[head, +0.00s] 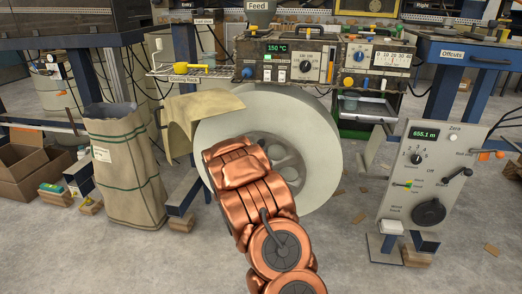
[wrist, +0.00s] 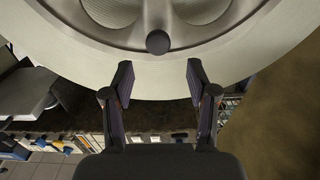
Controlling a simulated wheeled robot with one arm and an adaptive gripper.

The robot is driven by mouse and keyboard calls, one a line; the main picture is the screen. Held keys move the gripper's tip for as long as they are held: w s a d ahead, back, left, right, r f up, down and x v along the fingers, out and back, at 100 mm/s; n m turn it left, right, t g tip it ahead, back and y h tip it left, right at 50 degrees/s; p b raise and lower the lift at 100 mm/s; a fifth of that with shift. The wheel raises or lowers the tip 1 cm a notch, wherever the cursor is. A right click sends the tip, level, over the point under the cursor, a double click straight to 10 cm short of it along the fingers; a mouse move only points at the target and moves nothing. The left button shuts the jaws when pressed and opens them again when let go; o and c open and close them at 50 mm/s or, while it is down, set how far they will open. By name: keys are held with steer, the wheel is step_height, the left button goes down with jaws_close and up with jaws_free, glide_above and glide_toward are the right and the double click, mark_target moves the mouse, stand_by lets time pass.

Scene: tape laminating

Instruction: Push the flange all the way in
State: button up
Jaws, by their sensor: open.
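A large pale round disc (head: 325,130) stands upright ahead of my arm, with a grey hub face with round recesses (head: 283,150) at its middle. I take this hub face to be the flange. My copper arm covers its lower left part. In the wrist view the pale rim (wrist: 90,62) and the grey recessed face (wrist: 205,35) fill the top, with a dark round knob (wrist: 158,42) between the recesses. My gripper (wrist: 160,82) is open and empty, its fingers apart just below the knob, over the rim. I cannot tell whether they touch it. In the head view my arm hides the gripper.
A control panel (head: 427,165) stands at the right. A tall paper sack (head: 125,165) and a tan sheet (head: 205,110) are at the left. Machine units with a 150 °C display (head: 283,62) stand behind the disc.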

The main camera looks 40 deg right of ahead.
mark_target(260, 144)
steer(key=shift+b+x, duration=0.65)
steer(key=shift+x, duration=3.25)
steer(key=shift+f, duration=0.15)
steer(key=shift+c, duration=0.4)
jaws_close()
